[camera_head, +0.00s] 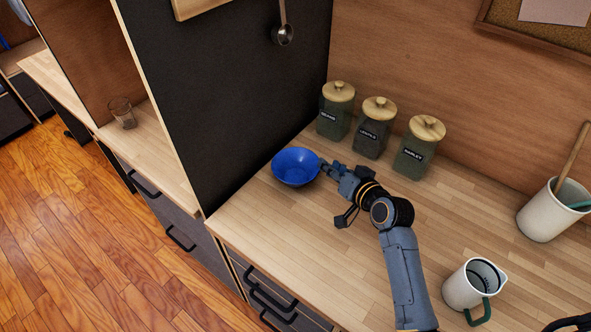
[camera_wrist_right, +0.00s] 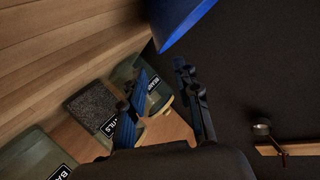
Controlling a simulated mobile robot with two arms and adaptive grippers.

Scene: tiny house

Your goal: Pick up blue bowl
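The blue bowl (camera_head: 296,167) is on the wooden counter, close to the dark side panel of the tall cabinet. Part of the blue bowl (camera_wrist_right: 178,22) also shows at the top of the right wrist view, cut off by the frame. My right gripper (camera_head: 327,168) is at the bowl's right rim in the head view. In the right wrist view my right gripper (camera_wrist_right: 163,80) has its two fingers apart, with the bowl just beyond the tips. Whether a fingertip touches the rim is unclear.
Three labelled jars with wooden lids (camera_head: 373,127) stand behind my right gripper. A white mug with a green handle (camera_head: 468,287) and a utensil crock (camera_head: 541,217) stand to the right. A glass (camera_head: 122,112) is on the lower left counter. A ladle (camera_head: 283,32) hangs on the dark panel.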

